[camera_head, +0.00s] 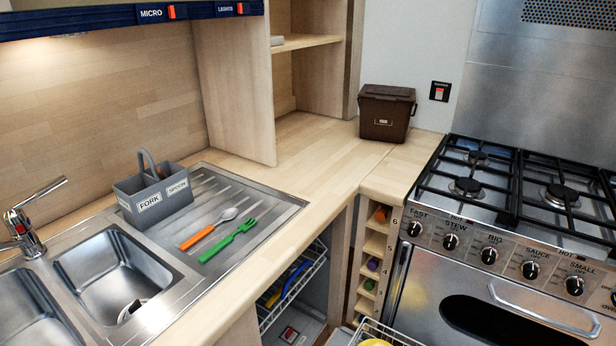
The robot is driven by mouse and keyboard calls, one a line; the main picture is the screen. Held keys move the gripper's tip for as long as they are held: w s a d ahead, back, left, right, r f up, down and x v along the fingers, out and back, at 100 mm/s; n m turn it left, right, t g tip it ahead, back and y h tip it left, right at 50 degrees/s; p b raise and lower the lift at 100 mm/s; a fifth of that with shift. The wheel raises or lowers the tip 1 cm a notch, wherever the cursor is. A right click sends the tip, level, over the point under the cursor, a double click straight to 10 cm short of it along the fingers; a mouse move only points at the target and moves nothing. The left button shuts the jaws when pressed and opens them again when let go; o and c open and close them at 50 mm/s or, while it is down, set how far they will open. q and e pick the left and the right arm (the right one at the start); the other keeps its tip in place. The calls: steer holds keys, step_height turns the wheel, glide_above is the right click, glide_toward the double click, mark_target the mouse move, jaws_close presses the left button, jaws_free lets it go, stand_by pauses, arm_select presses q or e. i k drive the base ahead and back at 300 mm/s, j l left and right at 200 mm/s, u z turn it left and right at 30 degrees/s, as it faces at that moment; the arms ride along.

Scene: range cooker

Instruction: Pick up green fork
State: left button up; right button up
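The green fork (229,240) lies on the ribbed metal drainboard of the sink unit, left of centre in the head view. Its tines point up and to the right, its handle down and to the left. An orange-handled spoon (208,230) lies beside it on the left, roughly parallel and apart from it. A grey cutlery caddy (153,189) with a handle, labelled FORK and SPOON, stands behind them at the back of the drainboard. Neither of my grippers is in view.
Sink basins (114,273) and a tap (22,232) are at the left. An open dishwasher rack (293,292) is below the counter. A brown bin (386,113) stands on the back counter. The range cooker (500,260) fills the right. The wooden counter (300,155) between is clear.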

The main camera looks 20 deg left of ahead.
mark_target(244, 228)
steer(key=i+l+u, duration=0.1)
steer(key=u, duration=0.4)
steer(key=l+u, duration=0.25)
steer(key=u, duration=0.2)
